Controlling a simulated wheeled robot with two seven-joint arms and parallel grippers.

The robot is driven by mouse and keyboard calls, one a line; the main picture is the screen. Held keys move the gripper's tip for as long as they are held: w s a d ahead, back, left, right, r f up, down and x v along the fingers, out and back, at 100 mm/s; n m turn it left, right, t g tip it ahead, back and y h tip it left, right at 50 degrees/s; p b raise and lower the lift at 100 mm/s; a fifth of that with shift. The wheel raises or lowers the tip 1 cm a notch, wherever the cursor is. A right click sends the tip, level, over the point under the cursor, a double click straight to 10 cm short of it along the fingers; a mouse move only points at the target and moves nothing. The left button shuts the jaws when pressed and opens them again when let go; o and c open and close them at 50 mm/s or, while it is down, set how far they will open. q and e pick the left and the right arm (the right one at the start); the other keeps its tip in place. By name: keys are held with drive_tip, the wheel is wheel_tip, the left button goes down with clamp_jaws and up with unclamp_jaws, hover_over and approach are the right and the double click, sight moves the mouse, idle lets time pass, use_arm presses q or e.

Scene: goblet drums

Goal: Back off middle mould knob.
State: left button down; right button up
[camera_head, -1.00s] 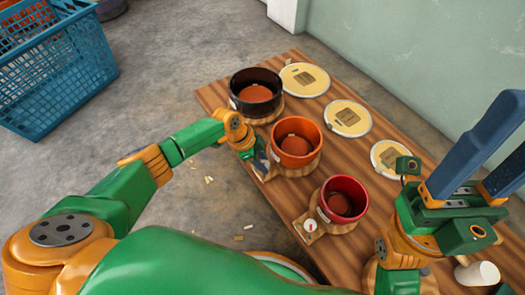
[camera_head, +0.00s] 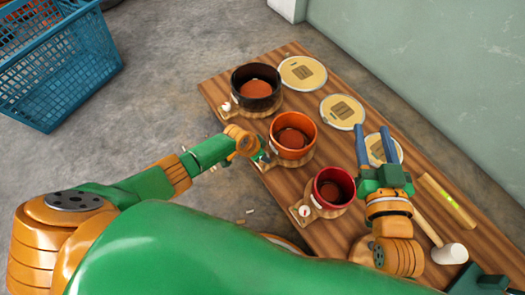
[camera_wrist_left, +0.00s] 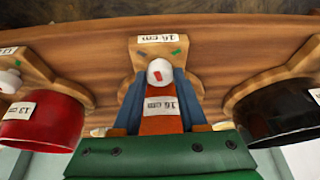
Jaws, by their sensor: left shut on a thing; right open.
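The middle mould (camera_head: 293,137) is an orange pot on a wooden base, between the black mould (camera_head: 256,87) and the red mould (camera_head: 334,187). Its white knob (camera_wrist_left: 159,70) with a red mark shows in the left wrist view, below a "16 cm" label. My left gripper (camera_wrist_left: 160,88) has its blue fingers on both sides of this knob and is shut on it. In the head view my left gripper (camera_head: 263,157) is mostly hidden by its own wrist. My right gripper (camera_head: 373,129) is open and empty, over the table's right part.
Round cream lids (camera_head: 302,73) lie along the table's (camera_head: 215,90) far side, one partly behind my right gripper. A white-headed mallet (camera_head: 449,253) and a spirit level (camera_head: 447,201) lie at the right. A blue crate (camera_head: 75,75) stands on the floor at the upper left.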

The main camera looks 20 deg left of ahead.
use_arm(q)
drive_tip(key=shift+d+r+n+y+p, duration=0.15)
drive_tip(key=shift+n+y+p, duration=0.25)
drive_tip(key=shift+n+p, duration=0.45)
drive_tip(key=n+y+p, duration=0.1)
drive_tip(key=n, duration=0.3)
drive_tip(key=shift+d+t, duration=0.1)
drive_tip(key=shift+t, duration=0.3)
drive_tip(key=shift+n+y, duration=0.3)
drive_tip(key=shift+n, duration=0.25)
use_arm(e)
drive_tip(key=s+d+f+g+h, duration=0.1)
drive_tip(key=s+d+f+g, duration=0.1)
drive_tip(key=s+f+g, duration=0.4)
drive_tip(key=s+d+f+g+h, duration=0.2)
drive_tip(key=s+f+g, duration=0.4)
drive_tip(key=s+f, duration=0.2)
drive_tip(key=shift+d+f+m, duration=0.4)
drive_tip(key=shift+f, duration=0.25)
drive_tip(key=shift+s, duration=0.15)
use_arm(q)
drive_tip(key=shift+c, duration=2.2)
unclamp_jaws()
